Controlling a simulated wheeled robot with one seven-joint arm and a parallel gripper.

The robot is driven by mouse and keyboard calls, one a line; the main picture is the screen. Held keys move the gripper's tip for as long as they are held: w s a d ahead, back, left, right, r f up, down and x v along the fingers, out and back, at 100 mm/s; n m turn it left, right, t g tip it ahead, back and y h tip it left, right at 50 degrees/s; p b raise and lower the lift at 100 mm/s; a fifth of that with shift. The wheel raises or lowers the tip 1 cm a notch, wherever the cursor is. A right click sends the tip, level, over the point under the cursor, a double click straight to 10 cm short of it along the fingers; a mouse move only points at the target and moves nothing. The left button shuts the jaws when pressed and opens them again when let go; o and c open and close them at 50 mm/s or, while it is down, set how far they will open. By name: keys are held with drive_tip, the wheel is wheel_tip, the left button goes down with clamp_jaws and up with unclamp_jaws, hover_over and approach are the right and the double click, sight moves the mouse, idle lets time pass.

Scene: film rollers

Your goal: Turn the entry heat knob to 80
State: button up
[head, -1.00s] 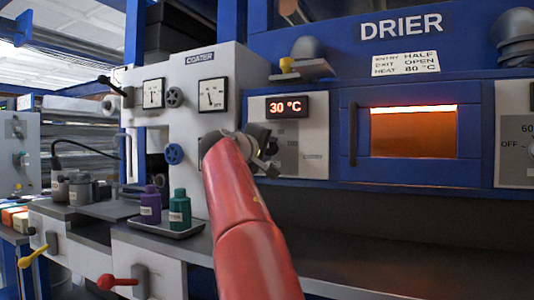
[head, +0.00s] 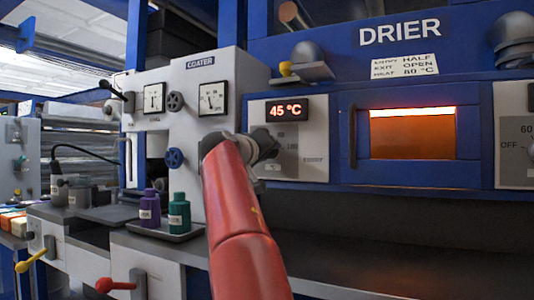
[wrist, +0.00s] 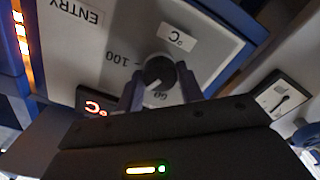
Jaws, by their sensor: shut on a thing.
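The entry heat knob (wrist: 158,72) is a dark round knob on the pale ENTRY panel (wrist: 110,50) in the wrist view. My gripper (wrist: 161,88) has a finger on each side of the knob and is shut on it. Printed numbers, 100 and what looks like 60, stand around the knob; its pointer setting is hard to read. In the head view my gripper (head: 268,150) covers the knob on the panel (head: 315,150) left of the drier window. The red display (head: 287,110) above it reads 45 °C.
A sign (head: 404,66) on the drier reads entry half, exit open, heat 80 °C. A second panel (head: 515,130) with a dial is at the right edge. The coater (head: 190,95), with gauges and handwheels, stands left. Purple (head: 149,207) and green (head: 179,212) bottles stand below.

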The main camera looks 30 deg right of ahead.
drive_tip(key=shift+f, duration=0.15)
drive_tip(key=o, duration=1)
drive_tip(key=b+v, duration=0.2)
drive_tip(key=v, duration=0.5)
drive_tip(key=shift+s+a+b, duration=0.25)
drive_tip(key=shift+a+b, duration=0.05)
drive_tip(key=shift+a, duration=0.05)
